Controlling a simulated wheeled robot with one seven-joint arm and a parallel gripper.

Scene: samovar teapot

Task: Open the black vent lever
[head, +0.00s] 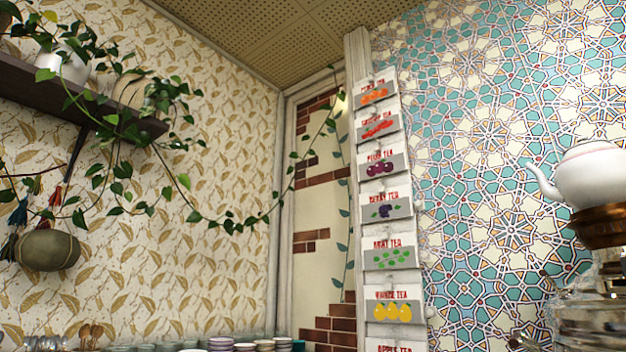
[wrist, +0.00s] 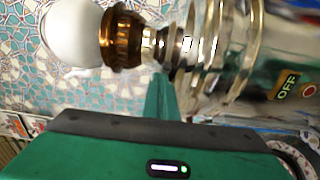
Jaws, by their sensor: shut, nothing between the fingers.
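The shiny metal samovar (head: 590,318) stands at the lower right edge of the head view, mostly cut off. In the wrist view the samovar (wrist: 238,50) appears turned on its side and fills the upper right. A white teapot (head: 592,176) sits on its copper-coloured top ring (head: 600,226); the teapot (wrist: 70,30) and ring (wrist: 124,38) also show in the wrist view. My green gripper (wrist: 163,92) is shut and empty, its tip close to the samovar's upper neck; I cannot tell whether it touches. I cannot make out the black vent lever in either view.
A yellow OFF label (wrist: 287,87) is on the samovar's dark part. Fruit tea signs (head: 388,208) hang down a post. Cups (head: 222,343) line the bottom of the head view. A plant shelf (head: 80,100) is at upper left.

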